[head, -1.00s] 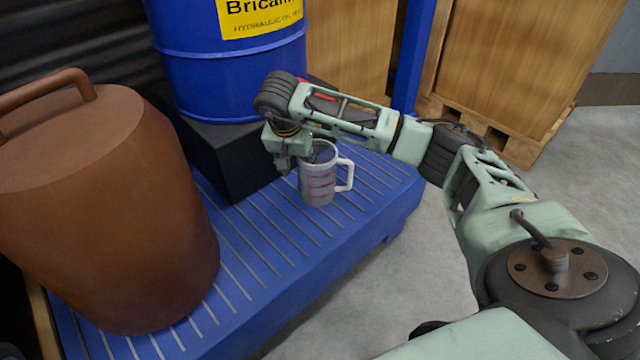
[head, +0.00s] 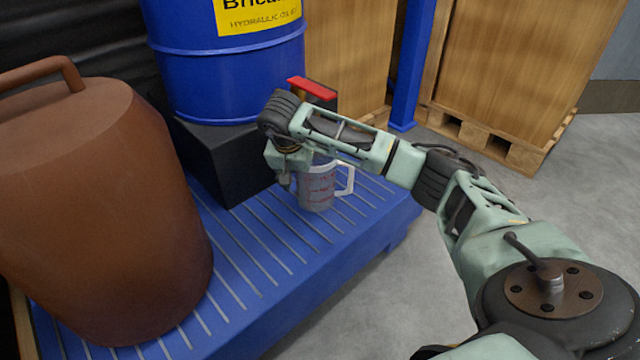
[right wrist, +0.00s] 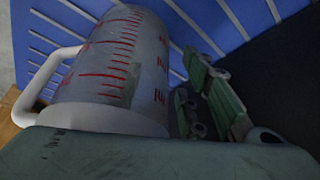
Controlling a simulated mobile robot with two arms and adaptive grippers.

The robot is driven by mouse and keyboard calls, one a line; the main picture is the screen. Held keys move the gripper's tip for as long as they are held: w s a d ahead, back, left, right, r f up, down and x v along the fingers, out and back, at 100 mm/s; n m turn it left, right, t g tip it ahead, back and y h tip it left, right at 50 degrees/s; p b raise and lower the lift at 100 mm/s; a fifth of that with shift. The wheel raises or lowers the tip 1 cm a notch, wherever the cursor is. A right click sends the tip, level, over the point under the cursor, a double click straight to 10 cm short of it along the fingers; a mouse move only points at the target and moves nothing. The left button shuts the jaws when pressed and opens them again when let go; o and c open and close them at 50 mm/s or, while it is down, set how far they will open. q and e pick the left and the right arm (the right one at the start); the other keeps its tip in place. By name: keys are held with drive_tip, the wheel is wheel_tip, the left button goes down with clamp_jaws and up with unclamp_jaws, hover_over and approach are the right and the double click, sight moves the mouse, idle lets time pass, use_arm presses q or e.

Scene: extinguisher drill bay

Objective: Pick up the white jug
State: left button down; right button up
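The white jug (head: 318,188), with red measuring marks, stands upright on the slatted blue platform in the head view. Its handle points right, and my right arm hides its rim. In the right wrist view the jug (right wrist: 112,75) fills the left side, with its handle at far left. My right gripper (head: 284,178) is low at the jug's left side. Its finger links (right wrist: 205,100) show just right of the jug in the right wrist view; I cannot tell whether they touch it or how far apart they are. My left gripper is not in view.
The blue platform (head: 240,255) carries a large brown handled container (head: 100,210) at left and a black block (head: 228,165) close behind my gripper. A blue drum (head: 230,80) stands on the block. A red-topped object (head: 312,88) is behind my arm. Wooden crates on pallets (head: 500,70) stand behind; the right floor is clear.

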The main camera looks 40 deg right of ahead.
drive_tip(key=shift+c, duration=0.5)
clamp_jaws()
drive_tip(key=shift+r+p, duration=0.2)
drive_tip(key=shift+p, duration=0.1)
drive_tip(key=shift+r+p, duration=0.15)
drive_tip(key=shift+p, duration=0.25)
